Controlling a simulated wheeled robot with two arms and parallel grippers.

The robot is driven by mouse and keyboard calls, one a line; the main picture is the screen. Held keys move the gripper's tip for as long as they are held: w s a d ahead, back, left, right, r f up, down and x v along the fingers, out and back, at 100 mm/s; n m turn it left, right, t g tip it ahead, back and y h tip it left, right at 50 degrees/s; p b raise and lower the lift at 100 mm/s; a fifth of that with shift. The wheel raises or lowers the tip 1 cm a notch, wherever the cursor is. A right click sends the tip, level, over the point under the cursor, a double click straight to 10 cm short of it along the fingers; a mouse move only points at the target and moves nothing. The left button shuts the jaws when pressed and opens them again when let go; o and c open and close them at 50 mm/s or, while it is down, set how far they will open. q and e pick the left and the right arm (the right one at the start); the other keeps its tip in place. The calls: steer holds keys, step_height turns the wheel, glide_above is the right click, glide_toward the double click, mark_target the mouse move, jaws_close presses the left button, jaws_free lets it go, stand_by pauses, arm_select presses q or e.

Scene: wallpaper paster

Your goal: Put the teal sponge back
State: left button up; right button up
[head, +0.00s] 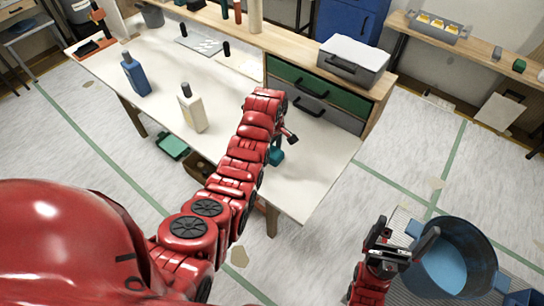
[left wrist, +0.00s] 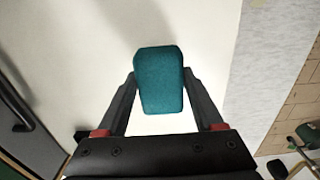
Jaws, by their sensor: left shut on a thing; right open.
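The teal sponge (left wrist: 159,80) is a rounded block between the two black fingers of my left gripper (left wrist: 158,95) in the left wrist view. In the head view the sponge (head: 276,156) shows small and dark teal below the left gripper (head: 280,145), over the right part of the white table (head: 310,170). The left gripper is shut on it. I cannot tell whether the sponge touches the table top. My right gripper (head: 405,245) is open at the lower right, beside a dark blue bucket (head: 480,245), with nothing visible between its fingers.
A blue bottle (head: 135,75) and a cream bottle (head: 192,108) stand on the table. A drawer unit (head: 310,95) with a grey case (head: 352,60) on top stands at the back. The table's front right is clear. A teal tray (head: 172,146) lies below the front edge.

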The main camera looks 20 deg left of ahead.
mark_target(272, 157)
arm_select(q)
steer(key=shift+w+a+f+p, duration=0.15)
steer(key=shift+w+a+p, duration=0.05)
steer(key=shift+w+p, duration=0.1)
steer(key=shift+f+p, duration=0.4)
steer(key=shift+f, duration=1.25)
steer(key=shift+f, duration=0.15)
steer(key=o, duration=1.4)
